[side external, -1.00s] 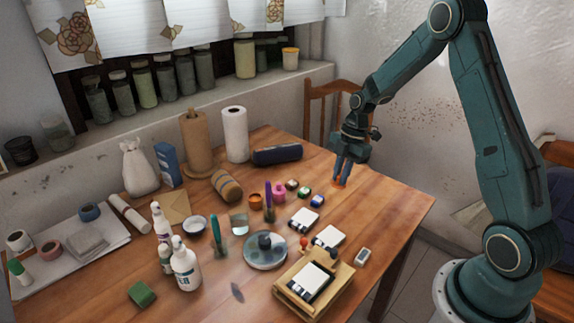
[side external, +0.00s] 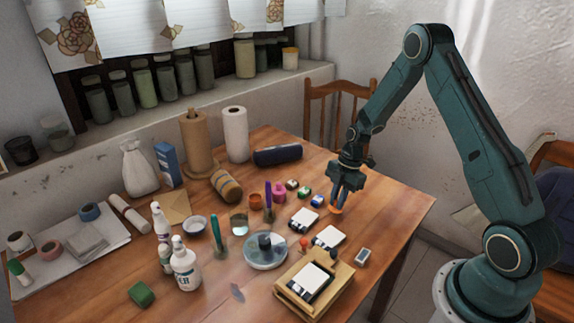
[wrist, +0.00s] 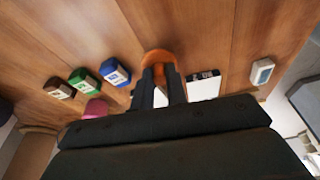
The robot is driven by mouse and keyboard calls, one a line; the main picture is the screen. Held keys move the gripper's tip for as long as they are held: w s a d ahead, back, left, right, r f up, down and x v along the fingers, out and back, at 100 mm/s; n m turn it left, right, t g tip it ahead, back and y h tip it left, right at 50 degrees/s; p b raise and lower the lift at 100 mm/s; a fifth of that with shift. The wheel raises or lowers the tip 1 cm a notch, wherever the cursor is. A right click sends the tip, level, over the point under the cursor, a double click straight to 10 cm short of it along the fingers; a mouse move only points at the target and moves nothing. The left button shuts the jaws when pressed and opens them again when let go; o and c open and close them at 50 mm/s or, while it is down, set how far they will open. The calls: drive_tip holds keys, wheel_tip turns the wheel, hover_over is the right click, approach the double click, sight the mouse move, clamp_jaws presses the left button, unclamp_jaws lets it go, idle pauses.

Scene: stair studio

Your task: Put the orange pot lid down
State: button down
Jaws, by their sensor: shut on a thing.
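The orange pot lid (side external: 336,211) is at the tips of my gripper (side external: 337,204), near the right side of the wooden table. My gripper points down and is shut on the lid. In the wrist view the orange lid (wrist: 158,57) shows just beyond the two dark fingers, partly hidden by them. I cannot tell whether the lid touches the table. A small orange pot (side external: 255,202) stands further left, near the table's middle, beside a pink pot (side external: 279,192).
Small blue (side external: 317,201), green (side external: 304,192) and brown pots or blocks stand left of my gripper. White-topped cards (side external: 304,219) lie in front of it, with a wooden box (side external: 318,285) nearer. The table (side external: 385,205) is bare to the right.

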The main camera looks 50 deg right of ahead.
drive_tip(key=shift+f, duration=0.7)
drive_tip(key=shift+f, duration=0.15)
drive_tip(key=c, duration=1.4)
unclamp_jaws()
drive_tip(key=v, duration=1.2)
